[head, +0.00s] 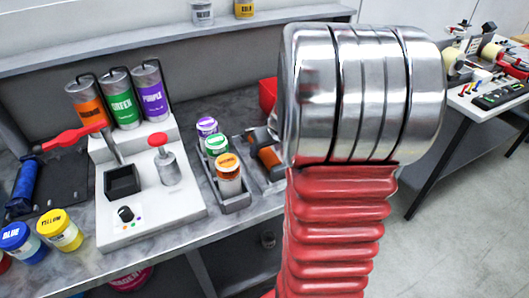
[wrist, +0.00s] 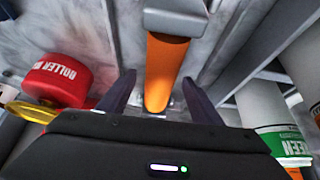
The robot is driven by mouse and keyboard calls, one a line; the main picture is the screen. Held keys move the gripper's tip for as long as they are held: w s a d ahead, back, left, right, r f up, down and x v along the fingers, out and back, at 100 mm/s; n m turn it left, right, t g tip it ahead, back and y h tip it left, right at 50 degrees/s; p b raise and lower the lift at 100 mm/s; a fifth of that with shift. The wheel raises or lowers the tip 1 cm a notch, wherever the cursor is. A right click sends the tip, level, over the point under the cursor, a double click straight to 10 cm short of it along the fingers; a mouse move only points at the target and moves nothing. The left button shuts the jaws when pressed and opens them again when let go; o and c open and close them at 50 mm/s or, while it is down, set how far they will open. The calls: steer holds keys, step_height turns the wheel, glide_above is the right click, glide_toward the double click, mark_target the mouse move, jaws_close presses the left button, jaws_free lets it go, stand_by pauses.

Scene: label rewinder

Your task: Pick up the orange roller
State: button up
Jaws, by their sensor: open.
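The orange roller (wrist: 166,72) lies on the grey surface in the wrist view, with a pale metal end at the top. My gripper (wrist: 158,92) has its two dark fingers spread, one to each side of the roller's near part. I cannot tell how far above the roller they are. In the head view, part of the orange roller (head: 268,157) shows just left of my arm, beside the grey jar tray.
A red roller-wash container (wrist: 62,82) stands left of the fingers. A green-labelled jar (wrist: 275,135) is at right, near the gripper body. The jar tray (head: 236,202) holds purple, green and orange jars. A white machine (head: 190,205) with ink cans stands farther left.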

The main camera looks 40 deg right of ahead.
steer(key=shift+f, duration=0.15)
steer(key=shift+c, duration=0.6)
jaws_close()
stand_by(0.4)
steer(key=shift+w, duration=0.1)
